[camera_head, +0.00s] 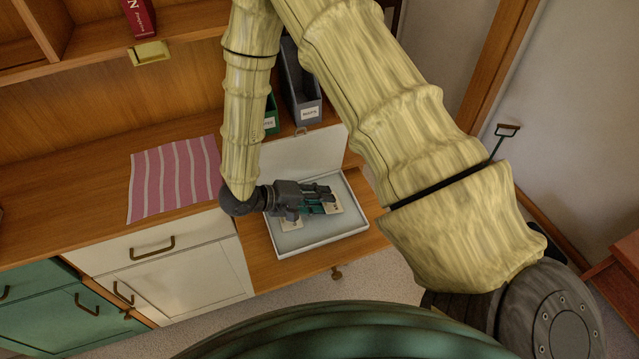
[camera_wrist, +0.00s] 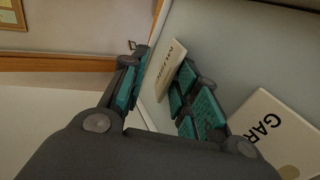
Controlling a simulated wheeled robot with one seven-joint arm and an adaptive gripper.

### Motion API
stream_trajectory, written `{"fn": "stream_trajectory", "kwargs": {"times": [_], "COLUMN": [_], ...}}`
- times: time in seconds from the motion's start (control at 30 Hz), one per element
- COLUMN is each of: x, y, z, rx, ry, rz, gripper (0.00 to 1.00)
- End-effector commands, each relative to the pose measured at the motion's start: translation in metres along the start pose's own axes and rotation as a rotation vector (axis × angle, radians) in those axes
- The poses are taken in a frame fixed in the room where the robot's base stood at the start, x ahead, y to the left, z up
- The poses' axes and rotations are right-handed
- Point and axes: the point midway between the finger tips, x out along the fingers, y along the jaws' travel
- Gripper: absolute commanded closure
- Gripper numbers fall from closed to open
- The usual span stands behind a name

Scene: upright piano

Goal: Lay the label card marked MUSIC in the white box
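The white box (camera_head: 328,242) stands open on the wooden desk, its lid raised at the back. My gripper (camera_head: 330,198) is low over the box, pointing right. In the wrist view its two fingers (camera_wrist: 163,92) stand apart. A pale card (camera_wrist: 163,72) shows in the gap beyond them; its lettering is steeply foreshortened and seems to read MUSIC. I cannot tell whether a finger touches it. In the head view a card (camera_head: 337,207) shows by the fingertips, inside the box. A second card (camera_wrist: 275,130), with letters starting GAR, lies on the box floor, partly cut off.
A pink striped cloth (camera_head: 175,178) lies on the desk left of the box. A grey file holder (camera_head: 300,90) and a green one (camera_head: 271,115) stand behind the lid. A red book (camera_head: 139,18) is on the shelf. White drawers (camera_head: 150,250) are below.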

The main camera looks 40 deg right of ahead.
Motion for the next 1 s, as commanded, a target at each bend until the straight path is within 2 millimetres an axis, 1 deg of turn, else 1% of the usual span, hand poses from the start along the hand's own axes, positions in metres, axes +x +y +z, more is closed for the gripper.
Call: {"fn": "stream_trajectory", "kwargs": {"times": [0.13, 0.23, 0.37, 0.6, 0.7, 0.83, 1.0], "x": [-0.004, -0.014, -0.035, -0.079, -0.095, -0.109, -0.119], "y": [0.0, 0.0, 0.0, 0.0, 0.0, 0.0, 0.0], "z": [0.0, -0.001, -0.001, -0.001, -0.001, -0.001, -0.001], "rx": [0.0, 0.001, 0.0, 0.002, 0.001, 0.0, 0.0], "ry": [0.001, 0.002, 0.003, 0.002, 0.002, 0.0, 0.0], "rz": [0.0, 0.0, -0.001, -0.001, -0.001, -0.001, 0.0], "gripper": [0.7, 0.7, 0.7, 0.7, 0.7, 0.7, 0.7]}}
